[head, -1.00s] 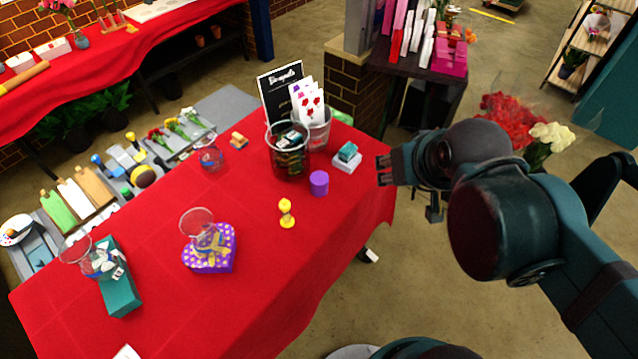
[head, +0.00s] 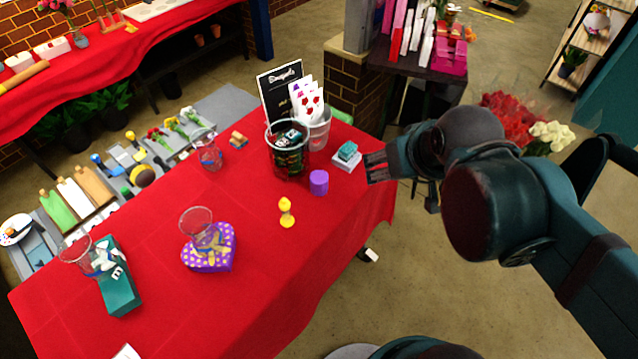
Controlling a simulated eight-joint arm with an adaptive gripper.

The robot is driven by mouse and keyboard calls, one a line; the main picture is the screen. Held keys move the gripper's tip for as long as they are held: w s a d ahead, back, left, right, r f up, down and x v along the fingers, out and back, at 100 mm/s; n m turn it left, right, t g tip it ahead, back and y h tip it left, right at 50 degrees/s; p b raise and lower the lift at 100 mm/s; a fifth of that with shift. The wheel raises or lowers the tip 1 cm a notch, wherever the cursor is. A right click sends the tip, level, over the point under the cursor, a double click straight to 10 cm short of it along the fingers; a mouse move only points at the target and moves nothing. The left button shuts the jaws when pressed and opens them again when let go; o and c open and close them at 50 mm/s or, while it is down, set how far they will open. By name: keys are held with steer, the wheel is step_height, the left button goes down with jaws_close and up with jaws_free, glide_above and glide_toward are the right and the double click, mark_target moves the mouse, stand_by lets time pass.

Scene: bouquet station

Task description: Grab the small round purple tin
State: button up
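The small round purple tin (head: 319,182) stands upright on the red tablecloth near the table's right edge, in the head view. The tin is fully in view.
A teal box on a white box (head: 346,158) stands between the tin and my gripper's far side. Cloth in front of the tin is clear.

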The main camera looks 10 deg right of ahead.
steer(key=n+g+b, duration=0.2)
steer(key=n+g, duration=0.5)
steer(key=n, duration=1)
glide_above(319, 177)
steer(key=f, duration=2)
steer(key=shift+s+d+f, duration=0.1)
steer(key=shift+d+f, duration=0.25)
steer(key=shift+f, duration=0.05)
steer(key=shift+a+f, duration=0.2)
steer(key=shift+f, duration=0.25)
steer(key=shift+f, duration=1.3)
steer(key=shift+f, duration=0.15)
steer(key=shift+a+f, duration=0.15)
steer(key=shift+f, duration=2.3)
